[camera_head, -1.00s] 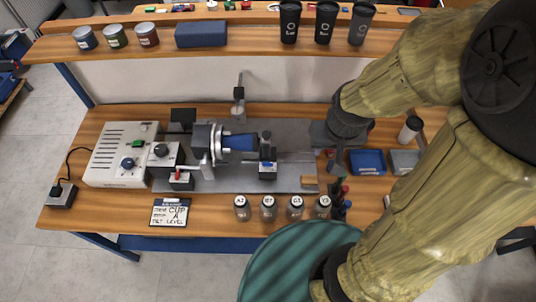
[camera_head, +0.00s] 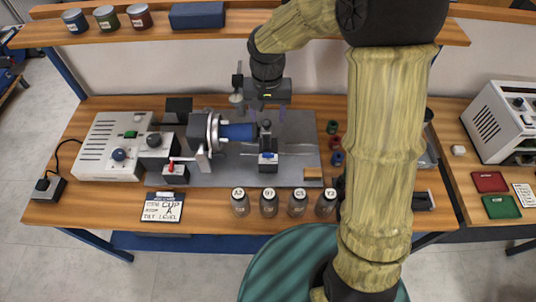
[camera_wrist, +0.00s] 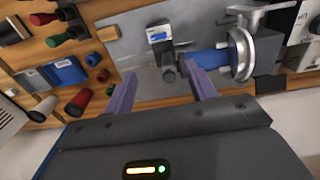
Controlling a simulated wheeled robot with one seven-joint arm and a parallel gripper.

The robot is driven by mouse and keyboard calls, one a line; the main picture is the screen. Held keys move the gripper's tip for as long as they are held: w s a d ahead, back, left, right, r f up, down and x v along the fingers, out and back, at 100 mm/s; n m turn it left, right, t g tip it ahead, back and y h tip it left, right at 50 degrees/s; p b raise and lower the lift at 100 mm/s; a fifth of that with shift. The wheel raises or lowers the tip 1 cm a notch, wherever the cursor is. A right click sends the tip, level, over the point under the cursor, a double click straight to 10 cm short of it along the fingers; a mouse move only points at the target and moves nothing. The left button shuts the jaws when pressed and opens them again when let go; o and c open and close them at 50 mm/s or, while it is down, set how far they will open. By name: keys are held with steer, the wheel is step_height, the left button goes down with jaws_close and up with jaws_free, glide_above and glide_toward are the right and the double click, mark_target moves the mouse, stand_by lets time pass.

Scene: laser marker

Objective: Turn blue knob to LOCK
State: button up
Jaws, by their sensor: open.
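A blue knob (camera_head: 119,154) sits on the front of the white control box (camera_head: 95,165) at the table's left. I cannot read its markings. A smaller blue part (camera_head: 267,157) is on the slide support at the middle of the machine, and its blue-and-white face also shows in the wrist view (camera_wrist: 158,37). My gripper (camera_head: 269,108) is open and empty, above the back of the machine. It is well to the right of the blue knob. In the wrist view its purple fingers (camera_wrist: 160,72) are apart, with nothing between them.
A blue cylinder (camera_head: 238,132) is held in the grey chuck (camera_head: 204,132). Several lidded jars (camera_head: 269,203) stand along the front edge. A handwritten card (camera_head: 162,207) lies front left. The shelf above the back holds cups and a blue case (camera_head: 197,15).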

mark_target(268, 153)
steer(key=shift+s+r, duration=0.15)
steer(key=shift+d, duration=0.1)
step_height(268, 153, down, 18)
steer(key=shift+r+p, duration=0.2)
steer(key=shift+p, duration=0.8)
steer(key=shift+r, duration=0.1)
steer(key=shift+c, duration=0.5)
steer(key=c, duration=0.9)
